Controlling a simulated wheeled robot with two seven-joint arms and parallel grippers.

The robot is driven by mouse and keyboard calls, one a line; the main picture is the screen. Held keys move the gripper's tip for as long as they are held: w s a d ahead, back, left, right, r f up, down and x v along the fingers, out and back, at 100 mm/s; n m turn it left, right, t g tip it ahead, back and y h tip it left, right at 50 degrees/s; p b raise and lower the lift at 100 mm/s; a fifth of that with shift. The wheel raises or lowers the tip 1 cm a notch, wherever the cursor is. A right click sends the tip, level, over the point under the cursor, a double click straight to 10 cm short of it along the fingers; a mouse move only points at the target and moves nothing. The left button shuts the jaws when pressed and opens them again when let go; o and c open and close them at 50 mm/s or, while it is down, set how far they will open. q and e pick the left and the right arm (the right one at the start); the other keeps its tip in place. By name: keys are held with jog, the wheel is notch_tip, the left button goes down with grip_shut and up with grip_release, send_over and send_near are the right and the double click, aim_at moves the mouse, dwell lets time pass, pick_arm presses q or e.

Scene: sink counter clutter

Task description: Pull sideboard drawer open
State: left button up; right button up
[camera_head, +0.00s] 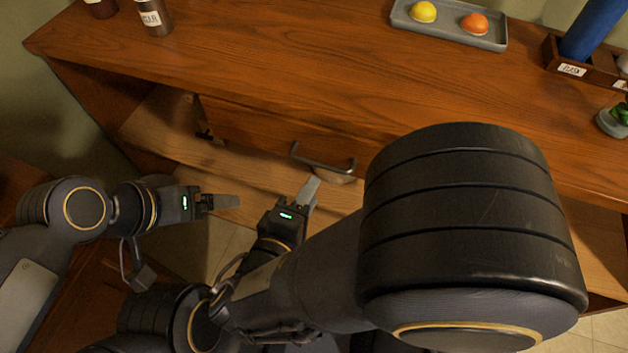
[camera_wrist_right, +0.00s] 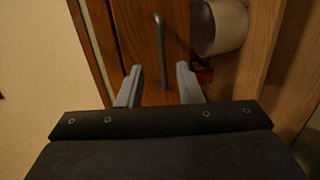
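The wooden sideboard (camera_head: 270,60) stands ahead of me. Its drawer front (camera_head: 245,128) sits under the top's front edge and looks closed. A grey bar handle (camera_head: 323,162) is on the drawer; it also shows in the right wrist view (camera_wrist_right: 160,48). My right gripper (camera_head: 308,190) is just below and in front of the handle. In the right wrist view its fingers (camera_wrist_right: 158,84) are apart and empty, with the handle ahead, lined up with the gap. My left gripper (camera_head: 226,202) is off to the left, clear of the drawer; its finger gap does not show clearly.
A grey tray (camera_head: 448,31) with a yellow and an orange item is on top, with a labelled box (camera_head: 577,70), a small plant (camera_head: 621,113) and a bottle (camera_head: 154,17). A pale roll (camera_wrist_right: 221,27) and something red (camera_wrist_right: 204,74) lie below the drawer.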

aim_at(318, 166)
jog(key=shift+n+t+y, duration=0.3)
jog(key=shift+t, duration=0.1)
jog(key=x, duration=0.4)
jog(key=a+x, duration=0.1)
jog(key=x, duration=0.2)
jog(key=shift+w+a+f, duration=0.1)
jog(key=shift+a+f, duration=0.05)
jog(key=shift+f, duration=0.15)
grip_shut()
